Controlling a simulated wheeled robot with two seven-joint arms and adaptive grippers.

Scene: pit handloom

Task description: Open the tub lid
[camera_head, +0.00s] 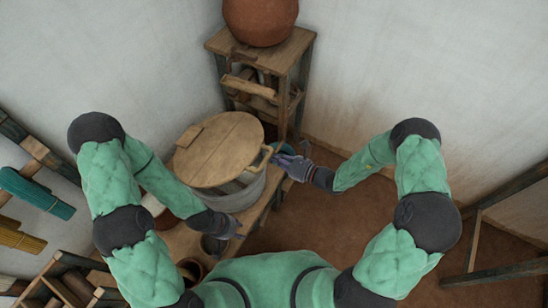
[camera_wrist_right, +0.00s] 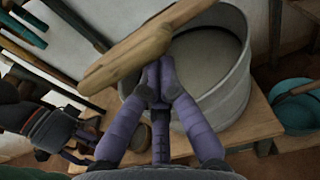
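The round wooden tub lid (camera_head: 215,150) is raised at a tilt over the grey tub (camera_head: 243,197). In the right wrist view the lid (camera_wrist_right: 135,45) shows nearly edge-on, and the inside of the tub (camera_wrist_right: 238,75) is visible below it.
The tub stands on a wooden bench (camera_head: 262,205). A blue bowl (camera_wrist_right: 292,112) with a wooden stick across it is beside it. A stand (camera_head: 290,60) with a clay pot (camera_head: 260,20) is behind.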

